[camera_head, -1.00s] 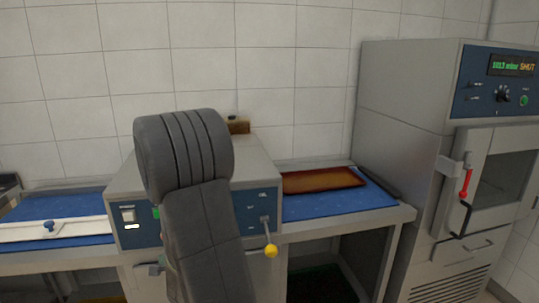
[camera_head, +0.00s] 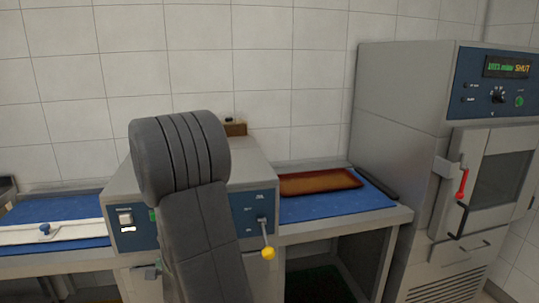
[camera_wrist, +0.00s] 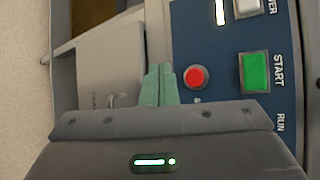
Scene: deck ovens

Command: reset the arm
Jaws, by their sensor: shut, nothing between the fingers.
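My gripper (camera_wrist: 157,85) shows in the wrist view with its two green fingers shut together and nothing between them. It is in front of a blue control panel, beside a red button (camera_wrist: 197,77) and a green START button (camera_wrist: 254,71); I cannot tell whether the fingertips touch anything. In the head view my grey arm stands in front of the machine in the middle, and my gripper is hidden behind it.
The machine (camera_head: 120,190) has a lever with a yellow knob (camera_head: 268,253). A brown slab (camera_head: 320,181) lies on the blue surface (camera_head: 340,203) to its right. A tall steel cabinet (camera_head: 405,130) with a red-handled door and a display reading SHUT stands at right.

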